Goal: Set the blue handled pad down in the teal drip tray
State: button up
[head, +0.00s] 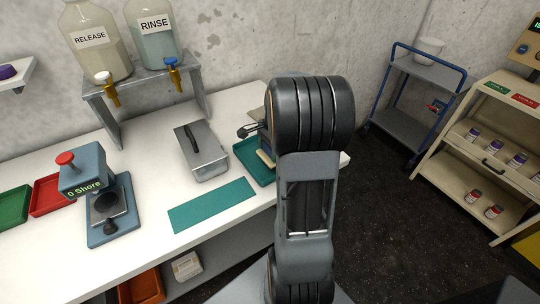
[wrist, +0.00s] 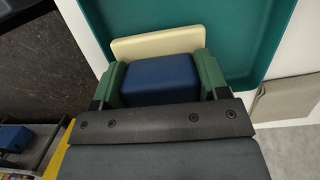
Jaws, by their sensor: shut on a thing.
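The blue handled pad has a blue block handle (wrist: 158,82) and a cream pad (wrist: 155,45) in the wrist view. My gripper (wrist: 162,76) is shut on the blue handle, with a green finger on each side. The teal drip tray (wrist: 262,25) lies under and beyond the pad. In the head view the tray (head: 245,152) sits near the right end of the white bench, mostly hidden by my arm. A cream edge of the pad (head: 265,158) shows over it. I cannot tell whether the pad touches the tray floor.
Two bottles stand on a rack (head: 150,85) behind.

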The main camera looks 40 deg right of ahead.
aim_at(269, 156)
jog(key=shift+w+f, duration=0.2)
jog(key=shift+f, duration=1.55)
jog(key=shift+f, duration=0.1)
jog(key=o, duration=1.1)
jog(key=shift+f, duration=0.1)
jog(key=shift+c, duration=0.2)
